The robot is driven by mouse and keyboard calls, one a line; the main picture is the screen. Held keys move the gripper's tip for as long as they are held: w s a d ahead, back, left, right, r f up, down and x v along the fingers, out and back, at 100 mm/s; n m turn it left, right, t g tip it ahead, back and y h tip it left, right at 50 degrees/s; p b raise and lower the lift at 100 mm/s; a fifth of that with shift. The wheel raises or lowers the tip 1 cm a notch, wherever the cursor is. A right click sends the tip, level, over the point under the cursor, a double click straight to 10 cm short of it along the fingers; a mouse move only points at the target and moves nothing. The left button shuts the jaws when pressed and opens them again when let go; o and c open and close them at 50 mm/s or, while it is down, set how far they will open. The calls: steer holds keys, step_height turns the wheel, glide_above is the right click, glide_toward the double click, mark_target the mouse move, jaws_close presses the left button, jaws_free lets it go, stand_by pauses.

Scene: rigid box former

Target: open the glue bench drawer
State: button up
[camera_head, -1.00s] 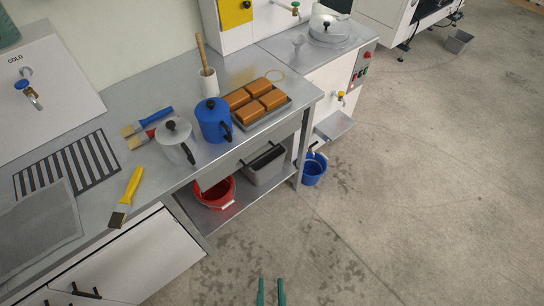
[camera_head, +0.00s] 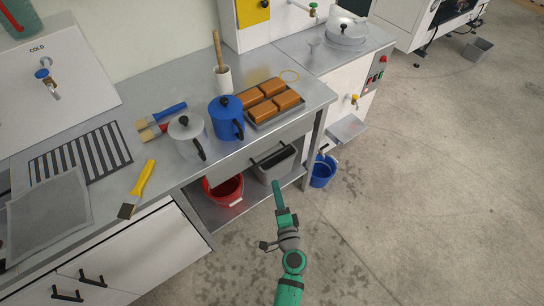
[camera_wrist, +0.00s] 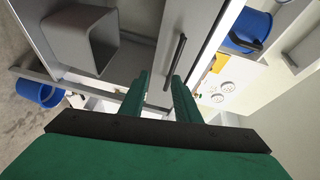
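The glue bench drawer (camera_head: 296,132) is a grey front under the benchtop, with a black bar handle (camera_head: 269,155). It looks shut, flush with the bench. In the wrist view the drawer front (camera_wrist: 190,22) is ahead, and its handle (camera_wrist: 174,60) appears by the tip of the right-hand finger. My gripper (camera_head: 276,186) is in front of and below the handle in the head view. In the wrist view my gripper (camera_wrist: 159,76) shows two green fingers apart with nothing between them. I cannot tell whether a finger touches the handle.
A grey bin (camera_head: 272,172) and a red bucket (camera_head: 224,190) stand on the shelf below the drawer. A blue bucket (camera_head: 322,172) hangs or stands to the right. A blue pot (camera_head: 226,120) and a tray of orange blocks (camera_head: 270,114) sit on the benchtop above.

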mark_target(269, 147)
steer(key=shift+m+t, duration=0.4)
steer(key=x, duration=0.4)
steer(key=r+x, duration=0.1)
steer(key=x, duration=0.4)
steer(key=d+r+x, duration=0.1)
steer(key=x, duration=0.4)
steer(key=shift+w+r, duration=0.1)
steer(key=shift+r, duration=0.1)
steer(key=shift+c, duration=0.2)
jaws_close()
